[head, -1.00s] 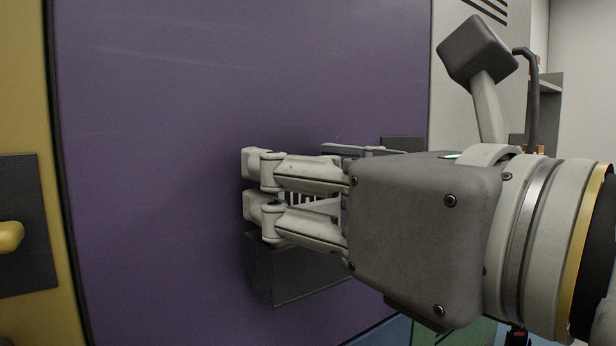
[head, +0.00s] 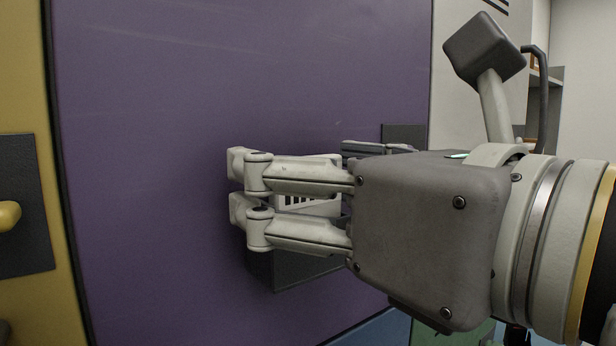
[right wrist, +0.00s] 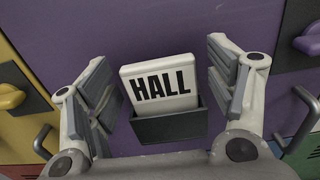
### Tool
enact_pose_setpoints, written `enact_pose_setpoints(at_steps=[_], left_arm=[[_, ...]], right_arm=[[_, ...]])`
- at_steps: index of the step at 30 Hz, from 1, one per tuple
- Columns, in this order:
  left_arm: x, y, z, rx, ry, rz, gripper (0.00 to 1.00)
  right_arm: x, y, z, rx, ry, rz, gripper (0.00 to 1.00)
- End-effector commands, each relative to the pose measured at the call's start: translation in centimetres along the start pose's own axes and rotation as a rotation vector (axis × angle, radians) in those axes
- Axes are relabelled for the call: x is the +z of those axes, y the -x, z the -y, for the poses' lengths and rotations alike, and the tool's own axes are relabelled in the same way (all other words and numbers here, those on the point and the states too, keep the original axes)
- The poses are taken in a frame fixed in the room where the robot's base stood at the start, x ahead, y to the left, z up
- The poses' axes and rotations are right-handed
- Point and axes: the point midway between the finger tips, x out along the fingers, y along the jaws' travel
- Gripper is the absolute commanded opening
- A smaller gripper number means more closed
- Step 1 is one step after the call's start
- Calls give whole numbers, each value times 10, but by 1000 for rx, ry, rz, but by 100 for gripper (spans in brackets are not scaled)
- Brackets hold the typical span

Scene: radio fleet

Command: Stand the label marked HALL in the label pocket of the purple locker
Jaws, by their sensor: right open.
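The white label marked HALL (right wrist: 160,88) stands upright in the dark label pocket (right wrist: 170,128) on the purple locker (right wrist: 140,30) in the right wrist view. Its lower edge is hidden inside the pocket. My right gripper (right wrist: 160,78) is open, with one finger on each side of the label and a visible gap to both. In the head view the label (head: 312,203) shows partly between the finger links of my right gripper (head: 300,172), above the pocket (head: 290,272) on the purple door (head: 220,80). My left gripper is not in view.
A yellow locker (head: 20,90) with a yellow knob (head: 8,216) on a dark plate is at the left. In the right wrist view a purple knob (right wrist: 308,42) is at upper right, and a grey handle (right wrist: 305,115) is below it.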

Motion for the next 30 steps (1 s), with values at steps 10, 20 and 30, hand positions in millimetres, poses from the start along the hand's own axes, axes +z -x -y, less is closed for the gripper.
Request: enact_pose_setpoints(at_steps=[10, 20, 30], left_arm=[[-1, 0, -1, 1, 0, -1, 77], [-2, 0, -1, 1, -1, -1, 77], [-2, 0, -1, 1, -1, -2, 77]], right_arm=[[1, 53, 0, 0, 1, 6, 77], [0, 72, 0, 0, 1, 0, 77], [0, 72, 0, 0, 0, 0, 77]])
